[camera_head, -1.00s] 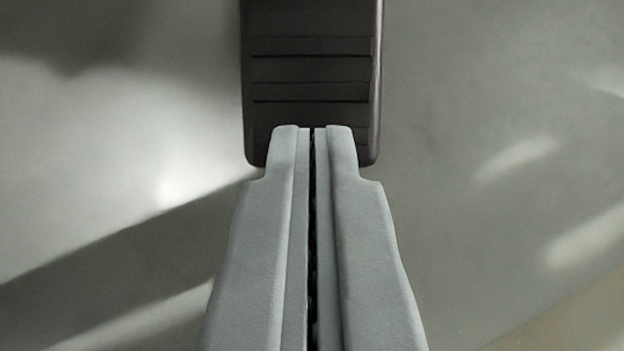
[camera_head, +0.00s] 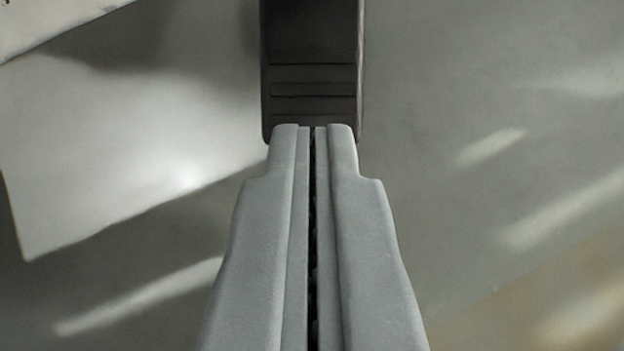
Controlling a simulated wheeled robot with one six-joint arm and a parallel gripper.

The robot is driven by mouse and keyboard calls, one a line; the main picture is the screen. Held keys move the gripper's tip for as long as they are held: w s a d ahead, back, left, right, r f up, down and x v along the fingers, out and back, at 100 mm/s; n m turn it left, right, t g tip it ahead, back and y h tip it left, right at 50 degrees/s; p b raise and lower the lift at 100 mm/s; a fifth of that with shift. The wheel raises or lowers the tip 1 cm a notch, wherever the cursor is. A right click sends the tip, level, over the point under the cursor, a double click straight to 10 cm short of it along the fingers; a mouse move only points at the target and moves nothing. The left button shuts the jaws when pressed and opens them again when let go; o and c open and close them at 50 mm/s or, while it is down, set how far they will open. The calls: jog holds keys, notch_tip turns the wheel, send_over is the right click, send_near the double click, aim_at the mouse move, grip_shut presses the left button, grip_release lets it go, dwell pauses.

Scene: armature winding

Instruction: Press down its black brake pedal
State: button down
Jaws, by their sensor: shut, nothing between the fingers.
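The black brake pedal (camera_head: 312,70) stands at the top middle of the view, with ridges across its face and its upper part cut off by the frame. My gripper (camera_head: 313,128) is shut and empty, its two grey fingers side by side with a thin dark gap. The fingertips overlap the pedal's lower edge in the picture. I cannot tell whether they touch it.
A grey floor (camera_head: 480,90) with light patches and shadows lies around the pedal. A pale surface with an edge (camera_head: 50,25) shows at the top left. A brownish patch (camera_head: 570,310) is at the bottom right. Both sides of the pedal look clear.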

jog(key=s+r, duration=0.4)
jog(key=s, duration=0.5)
jog(key=shift+a, duration=0.25)
jog(key=shift+r, duration=0.1)
